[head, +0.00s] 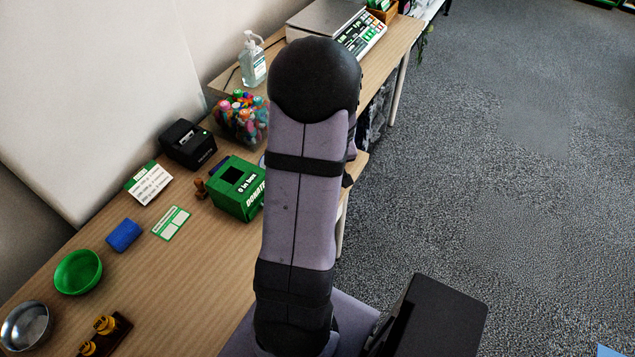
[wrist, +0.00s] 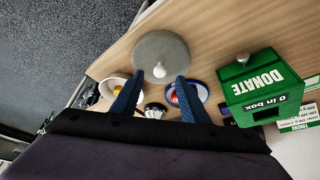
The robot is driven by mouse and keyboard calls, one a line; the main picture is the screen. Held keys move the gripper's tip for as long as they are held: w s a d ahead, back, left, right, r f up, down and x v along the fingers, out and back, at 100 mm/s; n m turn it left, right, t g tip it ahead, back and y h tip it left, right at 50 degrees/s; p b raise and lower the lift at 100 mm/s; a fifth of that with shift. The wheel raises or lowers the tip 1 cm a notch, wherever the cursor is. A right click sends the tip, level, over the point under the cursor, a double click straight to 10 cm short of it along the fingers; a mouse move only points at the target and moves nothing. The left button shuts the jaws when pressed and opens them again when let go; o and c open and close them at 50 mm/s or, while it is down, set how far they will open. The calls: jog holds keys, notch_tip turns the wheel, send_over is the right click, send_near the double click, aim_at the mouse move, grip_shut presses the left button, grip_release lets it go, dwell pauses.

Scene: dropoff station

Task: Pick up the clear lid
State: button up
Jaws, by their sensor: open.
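In the wrist view, a round greyish lid with a white knob (wrist: 160,45), which looks like the clear lid, lies on the wooden table close to its edge. My gripper (wrist: 155,82) is open, with its two blue fingers spread apart. The fingertips appear just below the lid in the picture, one towards each side of the knob. Nothing is held between them. I cannot tell how high they are above the table. In the head view my arm hides the gripper and the lid.
The green donation box (wrist: 262,84) stands right of the lid. A white bowl (wrist: 106,84) and a blue-rimmed dish (wrist: 203,91) lie beside the fingers. In the head view, a jar of colourful items (head: 240,119) and a black printer (head: 188,143) stand behind the box.

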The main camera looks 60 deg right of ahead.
jog(key=shift+x, duration=2.65)
jog(key=shift+w+d+r, duration=0.1)
jog(key=shift+w+d, duration=0.05)
jog(key=shift+w, duration=0.05)
grip_shut()
